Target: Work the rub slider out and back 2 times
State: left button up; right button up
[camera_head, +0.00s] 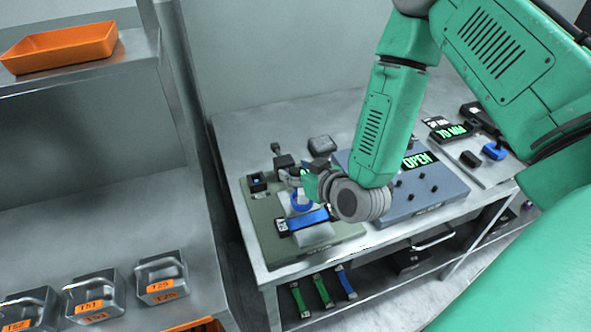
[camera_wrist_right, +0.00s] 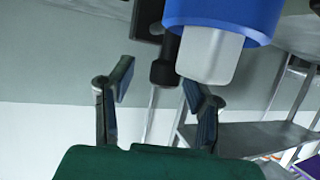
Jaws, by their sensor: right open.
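The rub device sits on a green base plate (camera_head: 262,236) at the left end of the table. A blue ring (camera_head: 301,203) and a blue strip (camera_head: 308,220) with a white label show on it, and black parts (camera_head: 284,161) stand behind them. My right gripper (camera_head: 304,180) is over this device; its fingers are partly hidden by my wrist. In the right wrist view its two fingers (camera_wrist_right: 157,88) are apart. A black knob (camera_wrist_right: 165,73) shows between and beyond them, below a large blue part (camera_wrist_right: 225,15) with a pale block (camera_wrist_right: 208,53). I cannot tell whether a finger touches the knob.
A blue-grey panel (camera_head: 424,205) with black knobs and a green "OPEN" display (camera_head: 417,160) lies to the right. Several labelled grey weights (camera_head: 162,280) and an orange tray (camera_head: 60,48) are on the left shelves. Straps (camera_head: 322,291) lie on the shelf below the table.

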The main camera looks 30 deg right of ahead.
jog(key=v, duration=0.6)
jog(key=shift+s+a+r, duration=0.1)
jog(key=shift+s, duration=0.1)
jog(key=shift+s+r, duration=0.15)
jog(key=shift+s, duration=0.25)
jog(key=shift+d, duration=0.2)
